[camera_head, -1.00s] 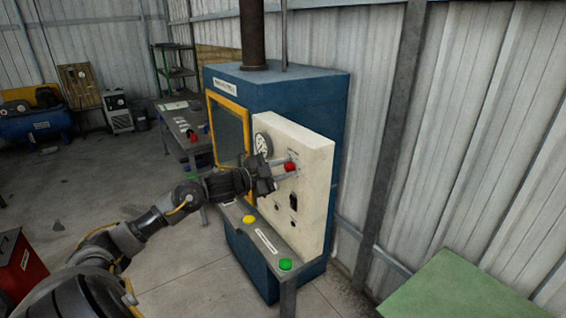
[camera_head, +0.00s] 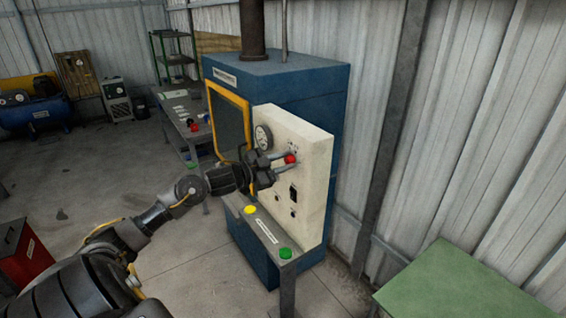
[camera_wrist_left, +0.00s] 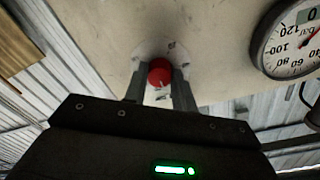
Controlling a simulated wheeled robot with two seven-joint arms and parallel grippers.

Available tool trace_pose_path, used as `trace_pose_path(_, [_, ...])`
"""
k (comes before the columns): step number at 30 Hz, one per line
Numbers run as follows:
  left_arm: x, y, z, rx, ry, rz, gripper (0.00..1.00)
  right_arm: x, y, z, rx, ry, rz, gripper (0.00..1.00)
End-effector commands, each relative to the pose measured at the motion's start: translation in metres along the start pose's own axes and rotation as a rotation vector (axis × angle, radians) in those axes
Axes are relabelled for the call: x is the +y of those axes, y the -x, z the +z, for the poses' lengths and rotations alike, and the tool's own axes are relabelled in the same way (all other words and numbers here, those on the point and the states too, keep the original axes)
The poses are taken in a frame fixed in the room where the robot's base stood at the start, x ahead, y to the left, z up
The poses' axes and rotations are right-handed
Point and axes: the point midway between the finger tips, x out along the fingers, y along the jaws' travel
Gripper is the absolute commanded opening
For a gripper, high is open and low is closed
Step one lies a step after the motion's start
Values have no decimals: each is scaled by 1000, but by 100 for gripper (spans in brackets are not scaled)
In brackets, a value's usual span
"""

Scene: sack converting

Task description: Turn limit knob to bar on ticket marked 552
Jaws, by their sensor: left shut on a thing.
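The red limit knob (camera_head: 290,159) is on the cream control panel (camera_head: 308,150) of a blue machine. My left gripper (camera_head: 285,163) reaches it from the left and is shut on it. In the left wrist view the red knob (camera_wrist_left: 160,72) sits between the two fingers (camera_wrist_left: 160,85), with a pale pointer line on its face. A round gauge (camera_head: 263,137) is mounted left of the knob, and its dial (camera_wrist_left: 292,42) shows in part in the wrist view. The ticket marked 552 cannot be made out. My right gripper is not in view.
A narrow shelf in front of the panel bears a yellow button (camera_head: 250,209), a green button (camera_head: 285,253) and a white label (camera_head: 266,233). Below the knob is a black switch (camera_head: 293,192). A green table top (camera_head: 450,285) is at the lower right.

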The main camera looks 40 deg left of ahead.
Motion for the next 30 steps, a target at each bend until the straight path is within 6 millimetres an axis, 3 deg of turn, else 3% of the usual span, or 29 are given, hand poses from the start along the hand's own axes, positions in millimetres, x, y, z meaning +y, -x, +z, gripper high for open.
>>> trace_pose_path(1, [1,0,1,-2,0,2,30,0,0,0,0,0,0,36])
trace_pose_path(5, [1,0,1,-1,0,2,47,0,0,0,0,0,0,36])
trace_pose_path(17, [1,6,2,-1,-2,1,48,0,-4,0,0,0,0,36])
trace_pose_path(30, [3,70,4,-3,1,2,48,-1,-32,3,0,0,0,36])
